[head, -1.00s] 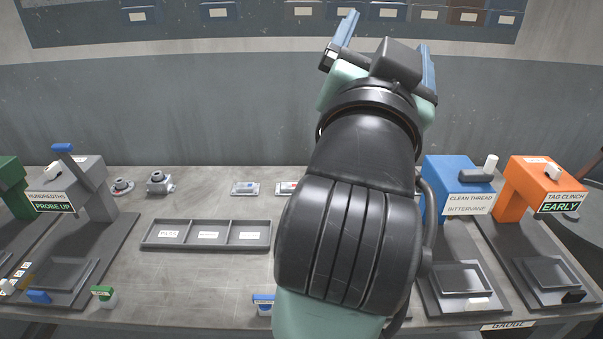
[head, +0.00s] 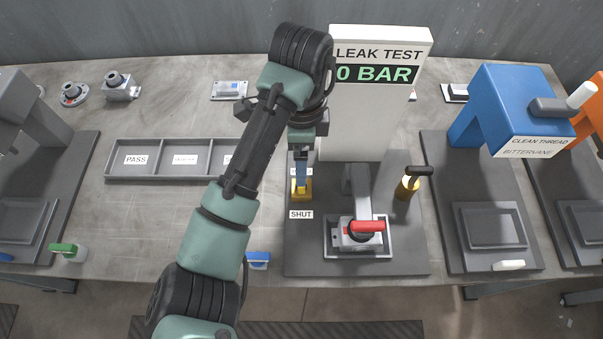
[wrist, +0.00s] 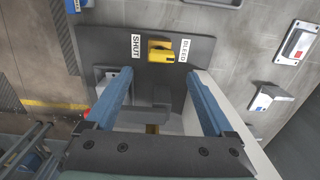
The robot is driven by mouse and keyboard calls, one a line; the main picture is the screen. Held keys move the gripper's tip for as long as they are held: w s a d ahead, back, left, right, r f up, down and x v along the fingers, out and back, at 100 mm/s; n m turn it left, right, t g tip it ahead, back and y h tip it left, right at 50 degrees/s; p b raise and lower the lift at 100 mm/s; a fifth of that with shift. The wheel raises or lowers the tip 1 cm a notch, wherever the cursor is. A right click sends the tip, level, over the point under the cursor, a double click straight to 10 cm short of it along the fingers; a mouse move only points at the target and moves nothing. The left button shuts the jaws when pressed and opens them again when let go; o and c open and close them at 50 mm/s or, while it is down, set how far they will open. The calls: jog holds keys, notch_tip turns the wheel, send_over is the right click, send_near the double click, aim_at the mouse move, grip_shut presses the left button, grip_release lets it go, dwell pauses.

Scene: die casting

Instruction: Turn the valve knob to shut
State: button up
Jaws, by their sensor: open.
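The yellow valve knob (head: 301,190) stands on the dark base of the leak test station, behind the SHUT label (head: 301,214). In the wrist view the knob (wrist: 160,51) sits between the SHUT label (wrist: 136,46) and the BLEED label (wrist: 184,50); which label it points to is hard to tell. My gripper (head: 301,176) points down at the knob in the head view, partly hiding its top. In the wrist view my gripper's blue fingers (wrist: 157,80) are spread wide and empty, with the knob beyond the tips. Contact is not visible.
The white LEAK TEST panel (head: 372,105) reads 0 BAR and stands close right of my gripper. A red-handled clamp (head: 366,228) and a brass fitting with a black handle (head: 408,185) are to the right. A sorting tray (head: 150,174) lies left.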

notch_tip(320, 180, down, 8)
jog(key=shift+w+r+p, duration=0.1)
jog(key=shift+p, duration=0.2)
jog(key=shift+c, duration=0.3)
jog(key=c, duration=1.3)
